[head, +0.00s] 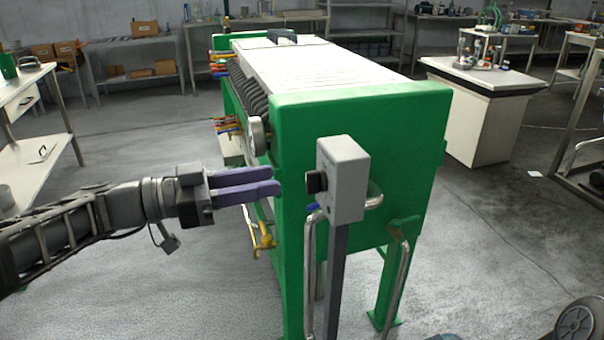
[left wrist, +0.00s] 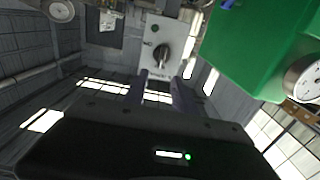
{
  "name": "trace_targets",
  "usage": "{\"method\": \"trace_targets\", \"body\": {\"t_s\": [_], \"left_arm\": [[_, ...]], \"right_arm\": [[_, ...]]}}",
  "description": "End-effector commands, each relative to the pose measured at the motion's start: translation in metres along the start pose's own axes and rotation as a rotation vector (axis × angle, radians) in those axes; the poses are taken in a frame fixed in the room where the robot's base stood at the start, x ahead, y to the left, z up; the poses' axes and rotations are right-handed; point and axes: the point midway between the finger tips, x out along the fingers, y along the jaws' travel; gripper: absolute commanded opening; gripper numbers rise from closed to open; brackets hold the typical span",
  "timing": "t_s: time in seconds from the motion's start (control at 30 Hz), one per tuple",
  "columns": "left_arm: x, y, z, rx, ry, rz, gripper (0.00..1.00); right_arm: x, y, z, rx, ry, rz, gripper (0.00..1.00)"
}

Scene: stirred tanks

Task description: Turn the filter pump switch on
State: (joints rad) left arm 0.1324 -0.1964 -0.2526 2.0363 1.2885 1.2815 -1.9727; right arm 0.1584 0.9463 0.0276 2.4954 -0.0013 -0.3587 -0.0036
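The filter pump switch is a dark rotary knob (head: 316,182) on the left face of a grey box (head: 345,180) on a grey post. In the left wrist view the knob (left wrist: 161,54) shows on the box's light plate (left wrist: 157,43), with markings too small to read. My left gripper (head: 279,181) has purple fingers and is a short way left of the knob, pointing at it, apart from it. In the left wrist view its fingers (left wrist: 158,78) are parted with nothing between them. My right gripper is not in view.
The green filter press (head: 360,140) stands right behind the switch box, with a gauge (head: 257,137) and a yellow valve handle (head: 264,240) near my left gripper. A white shelf table (head: 30,165) is at the left. The floor (head: 170,290) left of the post is clear.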

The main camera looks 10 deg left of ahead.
Motion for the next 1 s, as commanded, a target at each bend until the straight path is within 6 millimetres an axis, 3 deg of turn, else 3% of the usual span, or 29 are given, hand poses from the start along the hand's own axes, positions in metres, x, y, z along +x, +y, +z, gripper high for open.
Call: {"method": "trace_targets", "body": {"t_s": [0.5,0.83,1.0], "left_arm": [[0.068,0.000,0.000,-0.002,-0.001,0.002,0.33],[0.073,0.000,0.000,-0.001,0.000,0.000,0.33],[0.073,0.000,0.000,-0.001,0.000,0.000,0.20]], "right_arm": [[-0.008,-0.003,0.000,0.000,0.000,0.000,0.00],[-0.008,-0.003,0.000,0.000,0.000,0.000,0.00],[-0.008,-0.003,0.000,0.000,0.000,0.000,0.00]]}}
